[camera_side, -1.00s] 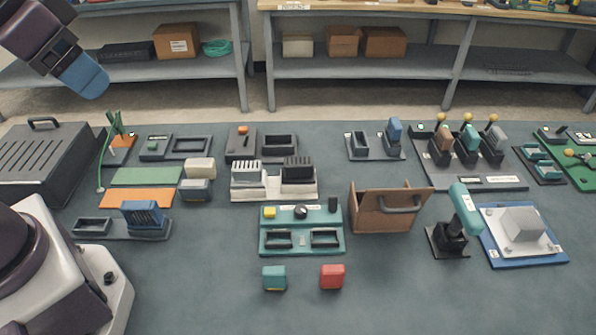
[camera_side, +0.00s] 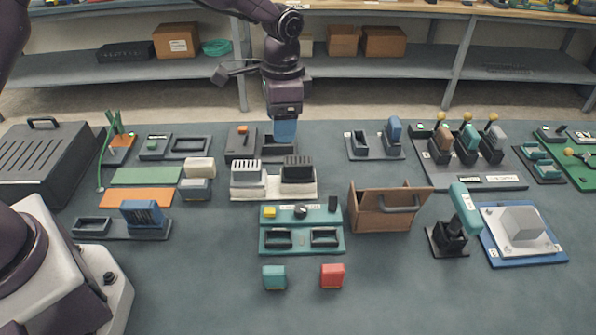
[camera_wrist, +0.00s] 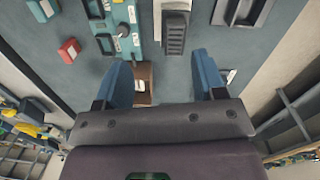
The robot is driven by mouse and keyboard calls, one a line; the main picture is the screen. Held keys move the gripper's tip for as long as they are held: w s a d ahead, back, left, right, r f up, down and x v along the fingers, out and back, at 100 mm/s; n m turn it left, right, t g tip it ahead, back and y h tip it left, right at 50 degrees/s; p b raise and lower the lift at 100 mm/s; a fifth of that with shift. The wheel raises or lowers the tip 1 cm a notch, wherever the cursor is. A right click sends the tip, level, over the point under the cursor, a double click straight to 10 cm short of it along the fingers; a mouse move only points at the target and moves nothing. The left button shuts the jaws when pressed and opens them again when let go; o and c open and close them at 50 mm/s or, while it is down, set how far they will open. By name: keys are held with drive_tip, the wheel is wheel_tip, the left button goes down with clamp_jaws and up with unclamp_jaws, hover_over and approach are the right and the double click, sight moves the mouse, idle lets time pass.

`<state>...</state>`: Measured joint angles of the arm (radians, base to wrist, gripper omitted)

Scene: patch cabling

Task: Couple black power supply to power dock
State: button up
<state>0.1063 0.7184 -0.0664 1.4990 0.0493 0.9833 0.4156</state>
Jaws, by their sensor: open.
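The black power supply (camera_side: 298,168), a block with a ridged top, sits in the right place of a white two-place base (camera_side: 272,190). It also shows in the wrist view (camera_wrist: 175,32). A dark grey dock with an orange button and an empty-looking rectangular socket (camera_side: 240,142) lies just behind it; I take this as the power dock, though no label is readable. Its dark socket appears at the upper right of the wrist view (camera_wrist: 240,12). My gripper (camera_side: 285,138), with blue fingers, points down above the dock's socket, behind the power supply. It is open and empty (camera_wrist: 162,65).
A white vented block (camera_side: 246,172) stands left of the power supply. A teal panel (camera_side: 300,242) is in front, with a wooden box (camera_side: 388,208) to the right. Teal (camera_side: 274,277) and red (camera_side: 332,275) blocks lie at the front, where the mat is mostly clear.

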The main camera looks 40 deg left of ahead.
drive_tip(key=w+r+m, duration=0.1)
drive_tip(key=w+m, duration=0.1)
drive_tip(key=w, duration=0.1)
hover_over(298, 160)
drive_tip(key=shift+t, duration=0.3)
drive_tip(key=f, duration=0.7)
drive_tip(key=shift+s, duration=0.2)
drive_tip(key=shift+w+f, duration=0.2)
drive_tip(key=shift+f, duration=2.8)
drive_tip(key=shift+c, duration=0.5)
drive_tip(key=c, duration=1)
